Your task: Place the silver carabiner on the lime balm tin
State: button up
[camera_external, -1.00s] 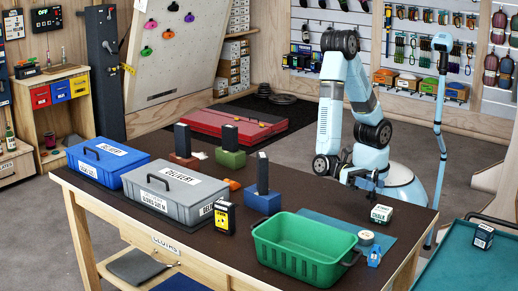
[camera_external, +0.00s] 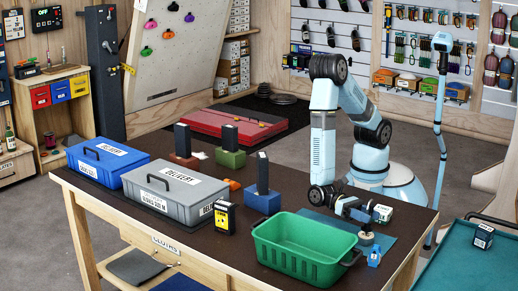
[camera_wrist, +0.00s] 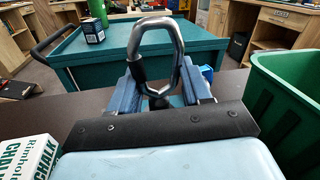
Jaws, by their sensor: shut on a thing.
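The silver carabiner (camera_wrist: 179,48) stands up between the two blue fingers of my gripper (camera_wrist: 165,88) in the wrist view. My gripper is shut on it. In the external view my gripper (camera_external: 367,222) is low over the right end of the table, just above a small round tin (camera_external: 366,239), which looks like the balm tin. I cannot read its colour clearly, or tell whether the carabiner touches it. The carabiner is too small to make out in the external view, and the tin is hidden in the wrist view.
A green crate (camera_external: 300,262) stands close on the left of my gripper. A white and green chalk box (camera_external: 383,213) is just behind it, and a small blue item (camera_external: 374,257) stands in front of the tin. A teal mat (camera_external: 402,237) lies underneath. A teal cart (camera_external: 475,262) is off to the right.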

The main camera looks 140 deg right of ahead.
jog(key=o, duration=1.2)
jog(key=shift+c, duration=0.2)
jog(key=shift+d, duration=0.1)
jog(key=v, duration=1.2)
jog(key=s+r+n+g+h, duration=0.65)
jog(key=s+r+n, duration=0.45)
jog(key=s+r, duration=0.25)
jog(key=s+d+r+n+t+h, duration=0.7)
jog(key=s+d+r+h, duration=0.4)
jog(key=s, duration=0.4)
jog(key=shift+s+d+r+t, duration=0.35)
jog(key=shift+r+t, duration=0.3)
jog(key=shift+r, duration=0.25)
